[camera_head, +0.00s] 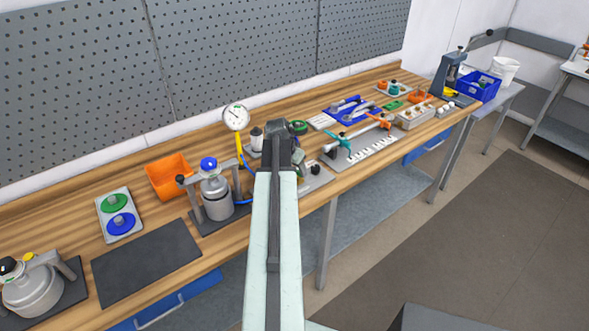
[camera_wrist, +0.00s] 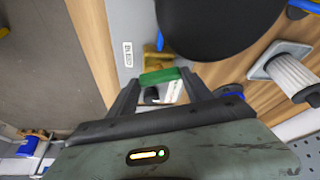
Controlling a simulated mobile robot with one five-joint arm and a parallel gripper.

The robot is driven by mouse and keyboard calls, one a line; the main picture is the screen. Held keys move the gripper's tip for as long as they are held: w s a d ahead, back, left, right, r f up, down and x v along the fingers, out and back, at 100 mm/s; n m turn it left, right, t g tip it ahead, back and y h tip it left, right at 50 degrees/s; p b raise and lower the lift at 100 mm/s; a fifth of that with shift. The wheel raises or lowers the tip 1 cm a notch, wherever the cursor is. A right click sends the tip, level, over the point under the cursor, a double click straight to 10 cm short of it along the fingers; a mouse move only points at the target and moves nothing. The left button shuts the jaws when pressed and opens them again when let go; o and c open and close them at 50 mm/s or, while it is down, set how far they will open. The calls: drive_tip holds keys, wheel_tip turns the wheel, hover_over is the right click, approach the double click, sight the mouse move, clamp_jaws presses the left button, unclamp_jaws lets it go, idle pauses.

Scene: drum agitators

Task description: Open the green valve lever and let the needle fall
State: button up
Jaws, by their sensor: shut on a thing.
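The green valve lever (camera_wrist: 160,76) lies between the fingertips of my gripper (camera_wrist: 160,84) in the wrist view. My gripper is shut on it. A yellow fitting (camera_wrist: 153,56) sits just beyond the lever. In the camera_head view, the white-faced gauge (camera_head: 236,117) stands upright on a yellow stem (camera_head: 240,146), left of my gripper (camera_head: 284,128). A dark mark shows on its face, but the needle's reading is too small to tell. A large dark round shape (camera_wrist: 220,25), possibly the gauge's back, fills the top of the wrist view. My arm hides much of the valve area from camera_head.
A metal vessel with a blue knob (camera_head: 215,190) stands left of my arm, with a blue hose (camera_head: 243,170) near it. An orange bin (camera_head: 168,176) is behind it. A ribbed white cylinder (camera_wrist: 292,75) is close on the right in the wrist view. A dark mat (camera_head: 145,262) is bare.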

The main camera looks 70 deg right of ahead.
drive_tip(key=n+t, duration=0.1)
drive_tip(key=n, duration=0.3)
drive_tip(key=n+t, duration=0.1)
drive_tip(key=n, duration=0.1)
drive_tip(key=shift+s+t, duration=0.25)
drive_tip(key=shift+t, duration=0.05)
drive_tip(key=n+t, duration=0.1)
drive_tip(key=n, duration=0.2)
drive_tip(key=n+y, duration=0.1)
drive_tip(key=n, duration=0.2)
drive_tip(key=shift+d+t, duration=0.1)
drive_tip(key=shift+t, duration=0.3)
drive_tip(key=shift+y, duration=0.3)
drive_tip(key=o, duration=1.4)
drive_tip(key=shift+c, duration=0.2)
drive_tip(key=p+v, duration=0.7)
drive_tip(key=shift+r, duration=0.35)
